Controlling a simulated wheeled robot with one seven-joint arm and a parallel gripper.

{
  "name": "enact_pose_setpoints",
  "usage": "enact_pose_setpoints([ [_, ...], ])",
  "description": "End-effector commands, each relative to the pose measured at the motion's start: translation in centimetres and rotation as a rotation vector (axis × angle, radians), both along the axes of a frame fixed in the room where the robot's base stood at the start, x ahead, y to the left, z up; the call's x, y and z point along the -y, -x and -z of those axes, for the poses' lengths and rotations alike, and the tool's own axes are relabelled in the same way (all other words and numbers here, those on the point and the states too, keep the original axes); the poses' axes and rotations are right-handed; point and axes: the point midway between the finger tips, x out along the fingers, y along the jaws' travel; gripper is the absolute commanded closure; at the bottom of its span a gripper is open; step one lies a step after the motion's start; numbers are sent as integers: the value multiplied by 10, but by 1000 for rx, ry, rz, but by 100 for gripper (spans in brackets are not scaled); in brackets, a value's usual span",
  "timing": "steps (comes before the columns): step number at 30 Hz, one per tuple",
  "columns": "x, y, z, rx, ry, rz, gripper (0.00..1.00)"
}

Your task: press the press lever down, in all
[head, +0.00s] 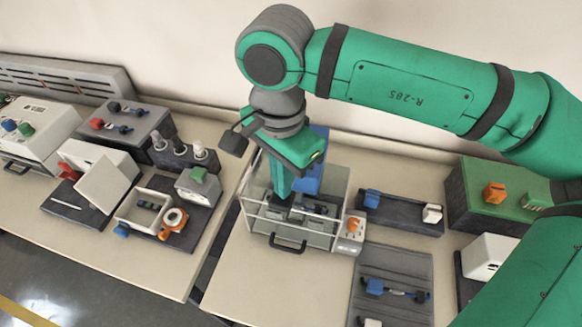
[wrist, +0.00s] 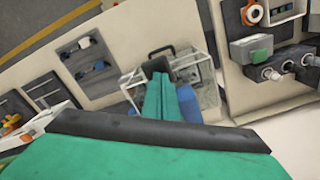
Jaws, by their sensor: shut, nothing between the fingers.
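The press is a blue upright body (head: 311,172) inside a clear-walled enclosure (head: 328,235) with a dark handle (head: 288,247) on its front. My gripper (head: 281,198) points down into the enclosure from above, left of the blue body, over dark parts at the bottom. Its fingers are shut and empty. In the wrist view my gripper (wrist: 157,70) reaches into the same enclosure (wrist: 207,72), with the blue body (wrist: 188,104) beside the fingers. I cannot make out the press lever clearly; my fingers cover part of that area. Whether they touch anything cannot be told.
A small box with an orange knob (head: 353,225) stands right of the enclosure. A grey tray with blue-ended parts (head: 375,262) lies at the front right, a green box (head: 475,200) farther right. A second table with several fixtures (head: 150,262) stands left across a gap.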

Motion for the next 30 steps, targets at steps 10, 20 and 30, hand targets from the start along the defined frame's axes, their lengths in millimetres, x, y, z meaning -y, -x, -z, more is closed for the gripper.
enact_pose_setpoints([
  [10,2,0,10,-1,1,4,100],
  [20,0,0,24,-1,1,-2,100],
  [30,-1,0,39,-1,0,-3,100],
])
